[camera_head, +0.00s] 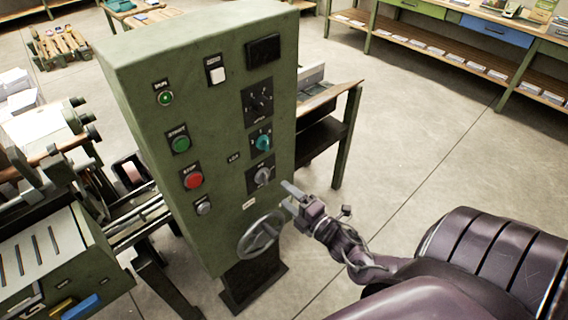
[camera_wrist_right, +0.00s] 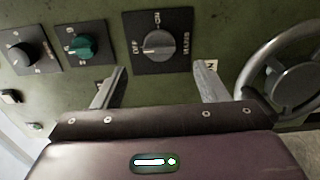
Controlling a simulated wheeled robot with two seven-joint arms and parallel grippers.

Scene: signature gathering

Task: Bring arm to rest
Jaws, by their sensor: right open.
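My right gripper (camera_head: 290,196) is in front of the lower right part of a green control cabinet (camera_head: 215,130). In the right wrist view its two fingers (camera_wrist_right: 155,85) are spread apart with nothing between them. A grey rotary knob (camera_wrist_right: 158,43) on a black plate lies just beyond the fingertips; it also shows in the head view (camera_head: 263,175). A teal knob (camera_head: 263,142) sits above it. A grey handwheel (camera_head: 261,236) is just below and left of the gripper. Whether a finger touches the panel cannot be told. My left gripper is out of view.
Green button (camera_head: 181,144) and red button (camera_head: 194,180) are on the cabinet front. Machinery with a slotted plate (camera_head: 38,245) stands at left. A workbench (camera_head: 335,105) is behind the cabinet. Shelving (camera_head: 450,55) lines the back right. Open floor (camera_head: 420,140) lies between.

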